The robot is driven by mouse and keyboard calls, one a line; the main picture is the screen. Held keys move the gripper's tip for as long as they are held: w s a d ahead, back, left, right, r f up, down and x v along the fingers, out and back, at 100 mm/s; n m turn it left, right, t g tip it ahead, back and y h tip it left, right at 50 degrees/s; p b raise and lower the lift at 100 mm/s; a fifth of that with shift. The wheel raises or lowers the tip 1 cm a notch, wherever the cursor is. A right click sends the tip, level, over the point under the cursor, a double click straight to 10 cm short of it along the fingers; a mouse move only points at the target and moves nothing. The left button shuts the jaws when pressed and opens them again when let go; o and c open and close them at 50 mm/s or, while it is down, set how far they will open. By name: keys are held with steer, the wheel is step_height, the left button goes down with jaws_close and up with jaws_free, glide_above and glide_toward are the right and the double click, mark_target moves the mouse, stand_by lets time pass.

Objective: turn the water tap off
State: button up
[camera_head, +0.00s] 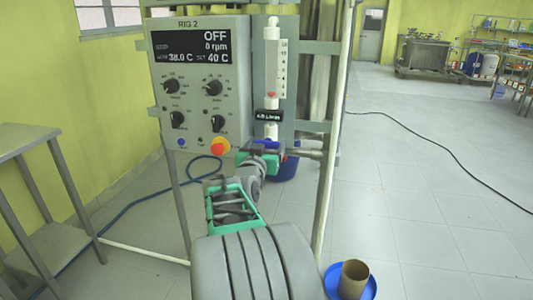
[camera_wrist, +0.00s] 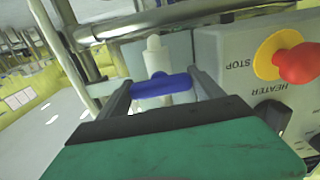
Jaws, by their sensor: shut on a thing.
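The water tap's blue handle (camera_wrist: 163,86) shows in the wrist view, lying crosswise on a white valve body (camera_wrist: 154,58). My gripper (camera_wrist: 163,88) has its two dark fingers on either end of the handle, shut on it. In the head view my gripper (camera_head: 264,152) is at the foot of the upright flow meter (camera_head: 271,80), just right of the control panel. There the gripper hides most of the tap. A small dark readout (camera_head: 268,115) on the meter appears to show a flow in L/min, but the number is hard to read.
The control panel (camera_head: 201,85) reads OFF and 0 rpm. Its red stop button (camera_head: 220,146) is close left of my gripper and also shows in the wrist view (camera_wrist: 300,62). Frame posts (camera_head: 335,120) stand to the right. A metal table (camera_head: 28,140) stands left.

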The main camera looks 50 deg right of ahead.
stand_by(0.5)
steer(key=o, duration=1.4)
steer(key=shift+c, duration=0.2)
steer(key=v, duration=0.8)
steer(key=shift+p, duration=0.45)
steer(key=shift+d, duration=0.15)
